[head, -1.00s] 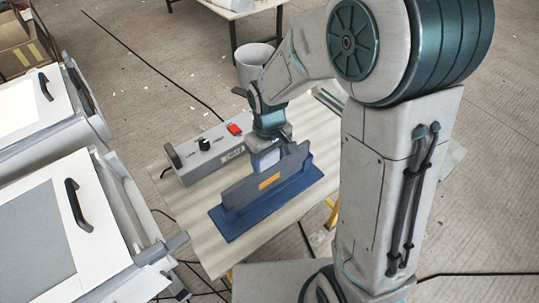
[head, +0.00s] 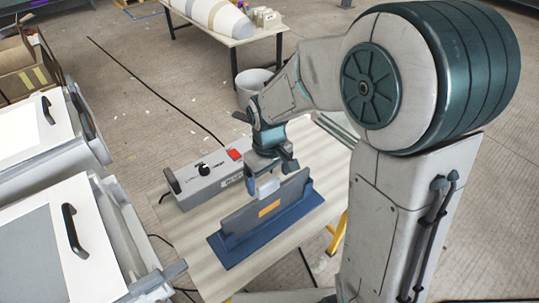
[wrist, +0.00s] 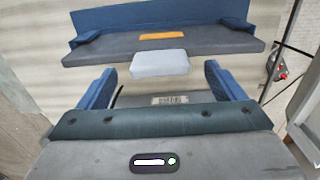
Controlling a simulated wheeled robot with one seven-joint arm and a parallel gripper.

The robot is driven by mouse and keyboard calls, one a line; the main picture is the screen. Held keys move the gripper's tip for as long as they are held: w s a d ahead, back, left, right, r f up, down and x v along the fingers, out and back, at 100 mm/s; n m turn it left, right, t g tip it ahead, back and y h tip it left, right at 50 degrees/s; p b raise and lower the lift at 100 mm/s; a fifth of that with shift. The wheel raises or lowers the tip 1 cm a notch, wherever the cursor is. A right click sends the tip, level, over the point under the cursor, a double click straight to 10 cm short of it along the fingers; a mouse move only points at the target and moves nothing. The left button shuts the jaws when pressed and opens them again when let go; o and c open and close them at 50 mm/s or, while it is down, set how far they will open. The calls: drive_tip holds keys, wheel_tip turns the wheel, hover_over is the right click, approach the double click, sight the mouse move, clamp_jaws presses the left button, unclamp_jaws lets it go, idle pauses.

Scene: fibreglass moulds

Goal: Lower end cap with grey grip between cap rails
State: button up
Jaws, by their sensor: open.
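The end cap (head: 240,222) is a dark grey upright plate with an orange label. It stands on the blue base (head: 228,255), whose raised blue rails show at both ends of the plate in the wrist view (wrist: 234,27). The light grey grip (wrist: 160,63) sticks out from the cap's side; it also shows in the head view (head: 267,187). My gripper (wrist: 160,88) is open, its blue fingers well apart and wider than the grip. In the head view my gripper (head: 270,178) is just above and beside the grip. The cap's lower edge is partly hidden.
A grey control box (head: 205,178) with a red switch and black knob lies behind the base on the same pale table (head: 318,165). White moulds with black handles (head: 75,230) stand at the left. A grey bin (head: 254,82) stands behind.

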wheel_tip(320, 180, up, 10)
drive_tip(key=shift+r, duration=0.25)
idle(0.5)
drive_tip(key=s+d+m+t, duration=0.2)
drive_tip(key=s+d+m, duration=0.5)
drive_tip(key=s+d, duration=0.5)
drive_tip(key=shift+t, duration=0.4)
